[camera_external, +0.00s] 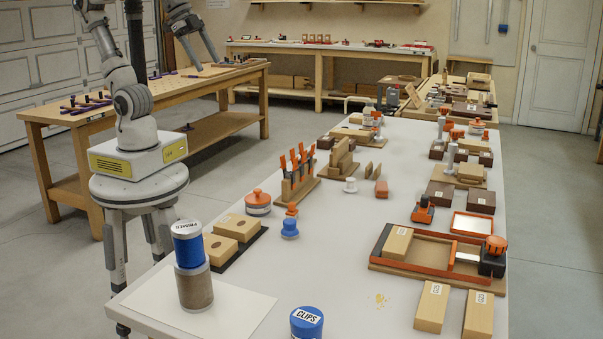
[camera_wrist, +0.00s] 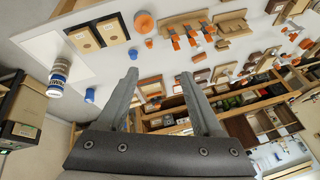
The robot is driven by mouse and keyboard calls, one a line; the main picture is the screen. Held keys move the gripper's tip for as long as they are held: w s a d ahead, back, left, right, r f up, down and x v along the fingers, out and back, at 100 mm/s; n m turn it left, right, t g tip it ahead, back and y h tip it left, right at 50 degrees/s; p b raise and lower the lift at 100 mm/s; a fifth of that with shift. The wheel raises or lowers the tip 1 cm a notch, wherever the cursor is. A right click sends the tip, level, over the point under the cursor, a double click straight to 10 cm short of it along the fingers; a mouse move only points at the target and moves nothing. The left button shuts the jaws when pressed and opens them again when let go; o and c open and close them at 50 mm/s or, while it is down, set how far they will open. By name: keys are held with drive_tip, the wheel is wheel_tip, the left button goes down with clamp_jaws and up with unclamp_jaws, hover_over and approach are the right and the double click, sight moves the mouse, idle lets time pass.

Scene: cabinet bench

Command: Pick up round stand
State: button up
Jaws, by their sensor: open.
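No thing is plainly marked as the round stand. A brown round cylinder (camera_external: 195,289) stands at the near left, under a blue can labelled PRIMER (camera_external: 187,244); I cannot tell which is meant. The can also shows at the left of the wrist view (camera_wrist: 60,66). My gripper (camera_wrist: 158,75) is open, with nothing between its fingers, apart from the bench things seen beyond it. Its fingertips are not visible in the external view.
The white bench (camera_external: 350,238) is crowded. Two wooden blocks (camera_external: 237,227), a blue knob (camera_external: 289,228) and a CLIPS can (camera_external: 306,323) are nearer. Clear bench lies around the middle front.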

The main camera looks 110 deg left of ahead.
drive_tip(key=w+a+m+y+b, duration=0.35)
drive_tip(key=w+m, duration=0.25)
drive_tip(key=w, duration=0.4)
drive_tip(key=w+a+f+m+y+b, duration=0.1)
drive_tip(key=w+a+m+y+b, duration=0.25)
drive_tip(key=w+m, duration=0.5)
drive_tip(key=w+a+m+y+b, duration=0.3)
drive_tip(key=w+m+y+b, duration=0.1)
drive_tip(key=w, duration=0.8)
approach(348, 183)
drive_tip(key=shift+g, duration=0.3)
drive_tip(key=v, duration=0.6)
drive_tip(key=shift+w+r+p, duration=0.15)
drive_tip(key=shift+r+p, duration=0.05)
drive_tip(key=shift+p, duration=0.1)
drive_tip(key=shift+w+a+f, duration=0.1)
drive_tip(key=shift+a+f, duration=0.1)
drive_tip(key=shift+f, duration=0.1)
drive_tip(key=b+x, duration=0.2)
drive_tip(key=x, duration=0.9)
drive_tip(key=shift+w+a+r, duration=0.1)
drive_tip(key=shift+a, duration=0.1)
drive_tip(key=shift+b+x, duration=0.95)
drive_tip(key=shift+x, duration=1.75)
drive_tip(key=shift+d, duration=0.1)
drive_tip(key=shift+c, duration=0.3)
